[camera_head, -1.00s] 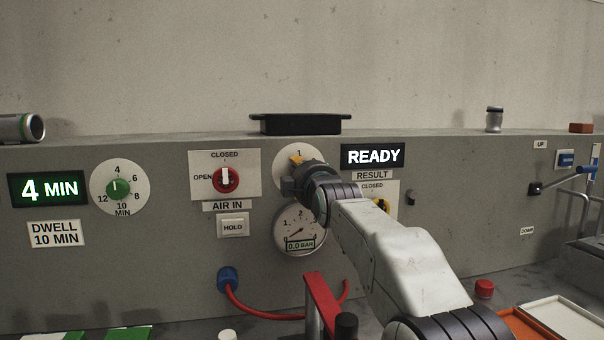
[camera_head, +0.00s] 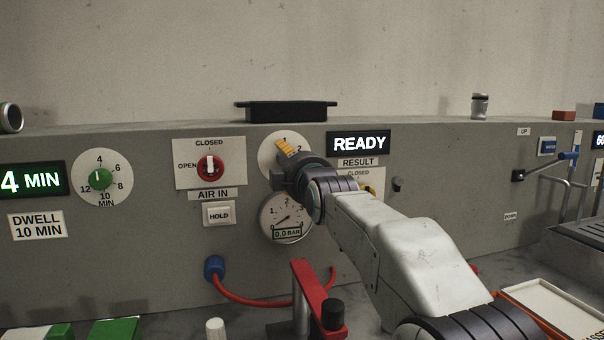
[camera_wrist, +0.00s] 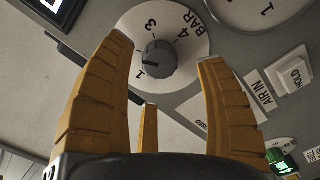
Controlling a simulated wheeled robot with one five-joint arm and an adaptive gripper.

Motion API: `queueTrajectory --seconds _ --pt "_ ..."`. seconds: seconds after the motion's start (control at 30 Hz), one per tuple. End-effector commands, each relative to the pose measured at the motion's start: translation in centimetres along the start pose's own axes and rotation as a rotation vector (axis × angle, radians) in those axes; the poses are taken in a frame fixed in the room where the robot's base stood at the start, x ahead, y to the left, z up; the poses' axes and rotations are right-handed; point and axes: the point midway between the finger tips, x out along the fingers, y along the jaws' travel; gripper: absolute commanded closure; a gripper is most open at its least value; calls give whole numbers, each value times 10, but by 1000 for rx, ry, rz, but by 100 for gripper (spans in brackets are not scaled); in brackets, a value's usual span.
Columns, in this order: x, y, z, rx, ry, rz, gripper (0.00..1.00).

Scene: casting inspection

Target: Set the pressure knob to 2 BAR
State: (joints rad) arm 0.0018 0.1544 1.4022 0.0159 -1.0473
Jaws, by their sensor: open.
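The pressure dial is a white disc (camera_head: 268,150) on the grey panel, half hidden by my arm in the head view. In the wrist view the dark pressure knob (camera_wrist: 158,58) shows at the middle of the disc, with 1, 3, 4 and BAR readable. The 2 is not visible. The knob's pointer mark seems turned toward the 1 side. My gripper (camera_wrist: 166,58) is open, its yellow fingers spread around the knob in this view; contact cannot be told. In the head view its yellow fingers (camera_head: 285,147) lie over the dial.
The pressure gauge (camera_head: 286,217) below reads 0.0 BAR. The red air-in valve (camera_head: 209,167) and the HOLD button (camera_head: 219,214) sit left of the dial. The READY display (camera_head: 358,143) is at its right. A red stand (camera_head: 315,290) rises below my arm.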

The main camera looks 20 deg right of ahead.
Motion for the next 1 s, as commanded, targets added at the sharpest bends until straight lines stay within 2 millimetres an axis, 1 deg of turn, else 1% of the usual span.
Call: queueTrajectory --seconds 0.03,0.3,0.5,0.7,1.0 --pt "-10 1 -1 0 1 2 34" --pt "-50 1 0 0 0 1 34" --pt "-71 0 0 0 -1 0 34" --pt "-80 -1 1 0 -1 -1 34" --pt "-82 -1 1 0 -1 -1 34"
